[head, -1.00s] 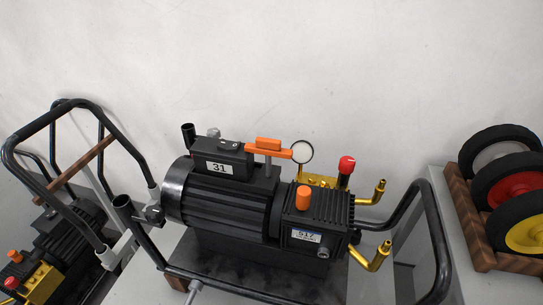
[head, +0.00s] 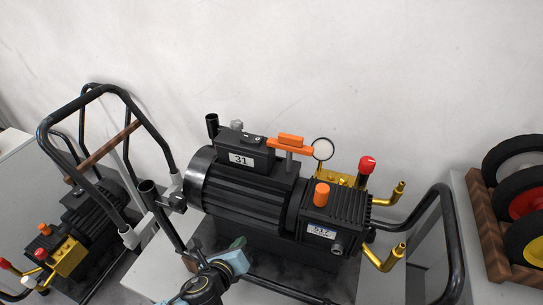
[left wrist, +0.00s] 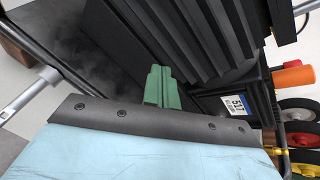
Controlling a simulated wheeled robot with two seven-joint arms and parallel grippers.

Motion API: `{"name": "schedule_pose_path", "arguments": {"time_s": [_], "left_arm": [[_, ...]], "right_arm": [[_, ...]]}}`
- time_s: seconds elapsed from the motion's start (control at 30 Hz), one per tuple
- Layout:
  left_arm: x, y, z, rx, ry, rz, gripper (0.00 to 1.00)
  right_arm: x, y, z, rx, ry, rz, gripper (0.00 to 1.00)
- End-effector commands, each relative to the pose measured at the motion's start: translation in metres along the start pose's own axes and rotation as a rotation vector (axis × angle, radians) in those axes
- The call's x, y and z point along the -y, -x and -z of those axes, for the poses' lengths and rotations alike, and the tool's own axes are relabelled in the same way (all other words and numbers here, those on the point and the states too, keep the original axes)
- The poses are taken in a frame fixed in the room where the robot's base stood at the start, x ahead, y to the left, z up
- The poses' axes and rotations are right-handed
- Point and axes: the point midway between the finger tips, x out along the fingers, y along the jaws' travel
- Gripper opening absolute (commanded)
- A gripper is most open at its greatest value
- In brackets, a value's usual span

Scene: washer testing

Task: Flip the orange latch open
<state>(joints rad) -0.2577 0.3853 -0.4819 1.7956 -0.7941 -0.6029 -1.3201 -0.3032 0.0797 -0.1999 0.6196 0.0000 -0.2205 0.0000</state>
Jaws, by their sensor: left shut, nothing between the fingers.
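The orange latch (head: 289,143) sits on a grey post on top of the black washer motor (head: 243,184), to the right of the switch box marked 31. It lies roughly level. My left gripper (head: 238,243) has entered at the bottom of the head view, in front of and below the motor. Its green fingers are shut and empty, well apart from the latch. In the left wrist view the green fingers (left wrist: 161,88) point toward the motor's ribbed side. The latch is not visible there. My right gripper is not in view.
An orange cap (head: 321,194), a red knob (head: 367,164), a round gauge (head: 323,149) and brass fittings (head: 384,259) stand on the right of the washer. Black frame bars surround it. A second washer (head: 75,236) is at left, and a wooden wheel rack (head: 487,226) at right.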

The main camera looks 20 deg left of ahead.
Motion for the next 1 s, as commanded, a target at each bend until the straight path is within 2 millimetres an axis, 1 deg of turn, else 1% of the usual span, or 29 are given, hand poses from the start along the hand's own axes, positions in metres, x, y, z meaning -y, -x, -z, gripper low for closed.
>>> {"name": "schedule_pose_path", "arguments": {"time_s": [0.03, 0.07, 0.1, 0.2, 0.3, 0.4, 0.53, 0.83, 0.93, 1.0], "left_arm": [[0.032, 0.013, -0.027, 0.064, -0.119, 0.063, 0.0], [0.047, 0.021, -0.041, 0.104, -0.192, 0.091, 0.0], [0.067, 0.033, -0.058, 0.157, -0.279, 0.123, 0.0], [0.105, 0.062, -0.093, 0.277, -0.45, 0.176, 0.0], [0.129, 0.085, -0.116, 0.366, -0.558, 0.2, 0.0], [0.141, 0.098, -0.128, 0.417, -0.616, 0.208, 0.0], [0.145, 0.103, -0.133, 0.436, -0.637, 0.209, 0.0], [0.145, 0.101, -0.133, 0.435, -0.635, 0.209, 0.0], [0.148, 0.094, -0.135, 0.436, -0.635, 0.209, 0.0], [0.151, 0.086, -0.139, 0.437, -0.635, 0.21, 0.0]], "right_arm": [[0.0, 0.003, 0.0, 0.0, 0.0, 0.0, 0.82], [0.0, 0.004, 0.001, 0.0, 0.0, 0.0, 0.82], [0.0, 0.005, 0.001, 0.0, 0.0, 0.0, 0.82], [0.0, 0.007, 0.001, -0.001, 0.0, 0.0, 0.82], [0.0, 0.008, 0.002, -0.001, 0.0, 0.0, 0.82], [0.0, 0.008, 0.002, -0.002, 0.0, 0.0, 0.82], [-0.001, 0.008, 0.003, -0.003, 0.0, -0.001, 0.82], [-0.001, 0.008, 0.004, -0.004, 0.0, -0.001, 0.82], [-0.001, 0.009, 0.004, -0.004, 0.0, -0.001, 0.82], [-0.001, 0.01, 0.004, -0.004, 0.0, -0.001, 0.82]]}}
